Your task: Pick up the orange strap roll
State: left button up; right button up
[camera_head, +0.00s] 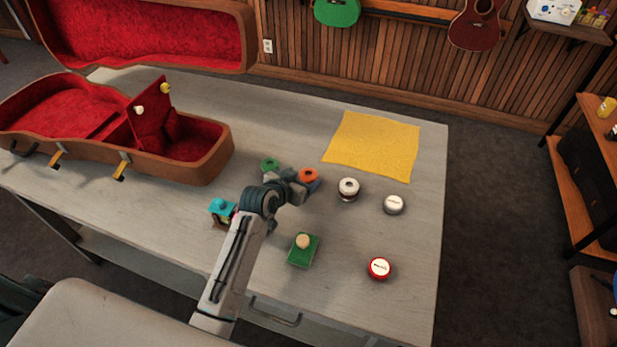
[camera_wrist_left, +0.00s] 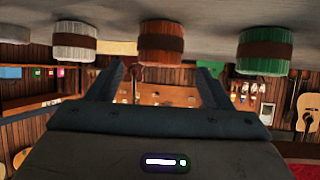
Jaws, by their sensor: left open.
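The orange strap roll (camera_head: 309,174) stands on the table, just past the fingertips of my left gripper (camera_head: 302,181). In the left wrist view, which is upside down, the orange strap roll (camera_wrist_left: 160,43) has a dark band and lies straight ahead, between the lines of the two fingers. My left gripper (camera_wrist_left: 160,82) is open and empty there. In the head view a finger and the arm sit close to the roll's near side; I cannot tell if they touch it. My right gripper is not in view.
A green roll (camera_head: 269,165) stands to the left and a white roll (camera_head: 348,187) to the right. A silver tin (camera_head: 394,204), red tin (camera_head: 379,268) and green block (camera_head: 303,251) stand nearby. A yellow cloth (camera_head: 373,145) lies behind; an open red-lined case (camera_head: 200,165) is at left.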

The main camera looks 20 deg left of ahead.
aim_at(305, 178)
pick_arm(q)
jog(key=shift+w+f, duration=0.15)
jog(key=shift+w, duration=0.15)
jog(key=p+x, duration=0.1)
jog(key=x, duration=0.2)
jog(key=shift+w+d+f+p, duration=0.2)
jog(key=shift+w+f+p, duration=0.05)
jog(key=shift+f+p, duration=0.1)
jog(key=shift+w+f, duration=0.3)
jog(key=shift+w, duration=0.05)
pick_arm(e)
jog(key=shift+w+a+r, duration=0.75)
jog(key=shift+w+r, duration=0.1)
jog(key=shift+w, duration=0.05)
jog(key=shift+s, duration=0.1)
pick_arm(q)
jog(key=shift+s, duration=0.1)
jog(key=shift+c, duration=1.2)
jog(key=c, duration=0.7)
jog(key=shift+r, duration=0.1)
jog(key=shift+c, duration=0.8)
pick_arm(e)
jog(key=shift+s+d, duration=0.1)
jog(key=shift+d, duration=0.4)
